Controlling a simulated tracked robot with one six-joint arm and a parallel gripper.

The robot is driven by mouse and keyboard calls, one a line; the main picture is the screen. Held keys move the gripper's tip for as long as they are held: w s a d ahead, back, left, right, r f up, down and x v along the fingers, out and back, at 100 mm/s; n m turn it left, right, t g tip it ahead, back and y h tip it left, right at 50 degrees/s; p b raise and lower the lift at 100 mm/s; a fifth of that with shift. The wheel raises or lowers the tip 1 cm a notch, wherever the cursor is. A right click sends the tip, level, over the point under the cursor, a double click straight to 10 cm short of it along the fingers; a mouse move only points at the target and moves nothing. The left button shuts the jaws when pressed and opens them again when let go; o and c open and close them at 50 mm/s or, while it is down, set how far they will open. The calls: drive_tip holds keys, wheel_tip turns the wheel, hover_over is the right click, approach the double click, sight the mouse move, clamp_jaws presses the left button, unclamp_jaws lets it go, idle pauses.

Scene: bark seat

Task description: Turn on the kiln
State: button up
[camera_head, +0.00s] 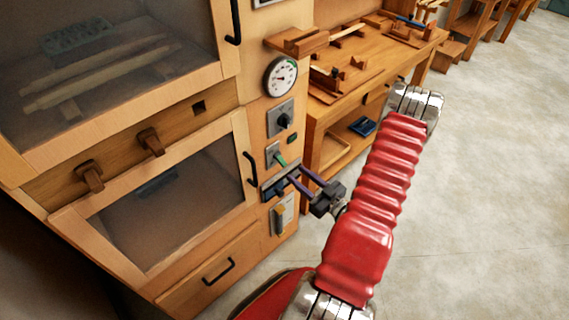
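The kiln (190,127) is a tall wooden cabinet on the left with two windowed doors. Its right-hand strip carries a round white dial gauge (280,77), a black rotary knob (283,121), a small dark green button or lamp (293,139) and a green-tipped toggle switch (279,158). Lower down is a pale plate with a yellow lever (281,219). My gripper (283,180) is in front of this strip, just below the green-tipped toggle. Its two purple fingers are apart with nothing visible between them. I cannot tell whether they touch the panel; they partly hide a fitting there.
A wooden workbench (370,60) with tools and wood pieces stands right of the kiln, with a blue item (362,126) on its lower shelf. Black door handles (250,168) and wooden pegs (150,142) stick out from the kiln. The grey floor on the right is clear.

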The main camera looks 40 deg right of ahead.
sight(286, 164)
drive_tip(key=shift+w+a, duration=0.15)
drive_tip(key=shift+w, duration=3.95)
drive_tip(key=shift+c, duration=0.2)
clamp_jaws()
drive_tip(key=shift+d, duration=0.2)
drive_tip(key=shift+a, duration=0.1)
